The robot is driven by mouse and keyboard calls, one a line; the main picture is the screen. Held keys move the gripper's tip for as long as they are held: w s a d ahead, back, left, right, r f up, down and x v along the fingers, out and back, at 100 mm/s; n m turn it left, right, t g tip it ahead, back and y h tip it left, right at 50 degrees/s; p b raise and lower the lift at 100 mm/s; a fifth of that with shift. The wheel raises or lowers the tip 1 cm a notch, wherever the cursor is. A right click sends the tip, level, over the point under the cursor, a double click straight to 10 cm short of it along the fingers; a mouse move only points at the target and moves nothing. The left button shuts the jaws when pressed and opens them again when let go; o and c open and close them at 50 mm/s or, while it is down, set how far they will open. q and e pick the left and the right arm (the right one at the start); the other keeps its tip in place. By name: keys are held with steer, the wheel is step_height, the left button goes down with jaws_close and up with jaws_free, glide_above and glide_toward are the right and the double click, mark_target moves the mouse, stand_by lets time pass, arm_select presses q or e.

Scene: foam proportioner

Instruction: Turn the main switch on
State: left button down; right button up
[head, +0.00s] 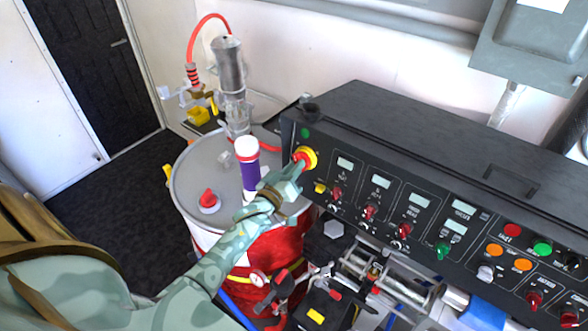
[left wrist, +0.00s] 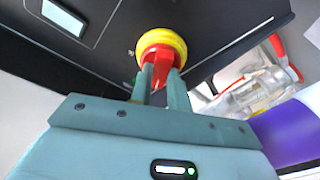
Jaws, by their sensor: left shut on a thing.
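The main switch (head: 309,157) is a red rotary handle on a round yellow base at the left end of the black control panel. In the left wrist view the red handle and yellow base (left wrist: 161,45) are seen close up. My left gripper (head: 298,161) reaches the panel from the left; in the left wrist view its two fingers (left wrist: 161,77) are shut on the red handle, one on each side. Which position the handle marks is too small to tell. My right gripper is in neither view.
The black control panel (head: 400,180) carries displays, red knobs and coloured buttons to the right of the switch. A purple bottle with a white cap (head: 249,170) stands close beside my left gripper on a grey-topped drum (head: 190,178). Pipes and valves lie below the panel.

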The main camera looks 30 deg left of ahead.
arm_select(q)
steer(key=shift+a+r+m+g+h+b, duration=0.15)
steer(key=shift+m+h, duration=0.8)
steer(key=shift+m, duration=2.1)
steer(key=shift+a+f+m+g+h+b, duration=0.15)
steer(key=shift+m+h, duration=0.75)
steer(key=shift+m, duration=2.1)
steer(key=shift+a+r+m+g+h+b, duration=0.15)
steer(key=shift+m+h, duration=0.8)
steer(key=shift+m, duration=2.1)
steer(key=shift+d, duration=0.1)
steer(key=c, duration=1.3)
jaws_free()
steer(key=shift+c, duration=0.2)
steer(key=b+v, duration=0.1)
steer(key=v, duration=1.5)
steer(key=shift+b, duration=0.35)
